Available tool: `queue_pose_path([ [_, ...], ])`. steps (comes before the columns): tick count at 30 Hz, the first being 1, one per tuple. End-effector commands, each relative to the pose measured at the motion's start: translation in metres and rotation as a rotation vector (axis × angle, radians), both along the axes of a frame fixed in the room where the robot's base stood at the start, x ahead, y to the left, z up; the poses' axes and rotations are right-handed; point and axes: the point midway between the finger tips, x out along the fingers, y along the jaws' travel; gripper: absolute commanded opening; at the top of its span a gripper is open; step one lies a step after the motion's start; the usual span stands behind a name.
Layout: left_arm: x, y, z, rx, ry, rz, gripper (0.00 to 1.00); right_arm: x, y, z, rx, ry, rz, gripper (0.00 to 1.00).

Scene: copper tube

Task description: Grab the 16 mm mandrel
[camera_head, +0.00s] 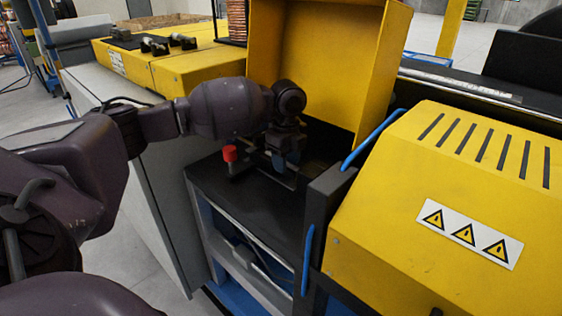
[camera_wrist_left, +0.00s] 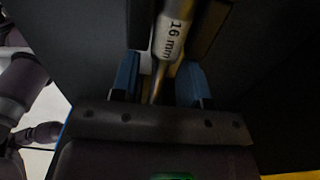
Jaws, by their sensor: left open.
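The 16 mm mandrel (camera_wrist_left: 172,38) is a metal rod with a white "16 mm" label in the left wrist view. It runs down the picture between dark blocks, and its thinner part continues between my fingers. My left gripper (camera_wrist_left: 158,82) is open, with one blue finger on each side of the thin part. I see a gap on both sides of it. In the head view my left gripper (camera_head: 287,158) is inside the machine's open bay, low over its dark bed. There the mandrel is hidden behind the gripper and arm. My right gripper is not in view.
A raised yellow cover (camera_head: 322,65) stands behind the gripper. A yellow housing with warning signs (camera_head: 450,200) and a dark post with blue handles (camera_head: 322,225) stand to the right. A red knob (camera_head: 230,153) is close left of the gripper. Small dark parts (camera_head: 153,44) lie on the yellow cabinet.

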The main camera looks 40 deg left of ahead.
Motion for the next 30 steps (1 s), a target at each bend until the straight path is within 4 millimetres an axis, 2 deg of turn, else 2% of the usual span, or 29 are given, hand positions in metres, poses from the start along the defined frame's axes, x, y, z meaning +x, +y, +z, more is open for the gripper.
queue_pose_path([
  [6, 0.000, 0.000, 0.001, 0.000, -0.003, 0.000, 0.41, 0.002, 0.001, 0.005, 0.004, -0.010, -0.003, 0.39],
  [14, 0.000, 0.000, 0.001, 0.000, -0.003, 0.000, 0.01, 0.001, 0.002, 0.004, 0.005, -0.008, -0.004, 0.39],
  [15, 0.000, 0.000, 0.001, 0.000, -0.003, 0.000, 0.00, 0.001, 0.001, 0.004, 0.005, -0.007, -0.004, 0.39],
  [25, 0.001, 0.000, 0.005, 0.000, -0.006, 0.000, 0.00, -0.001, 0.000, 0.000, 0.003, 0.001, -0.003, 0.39],
  [30, 0.001, 0.000, 0.028, 0.000, -0.011, 0.000, 0.00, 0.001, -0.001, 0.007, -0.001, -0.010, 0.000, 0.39],
])
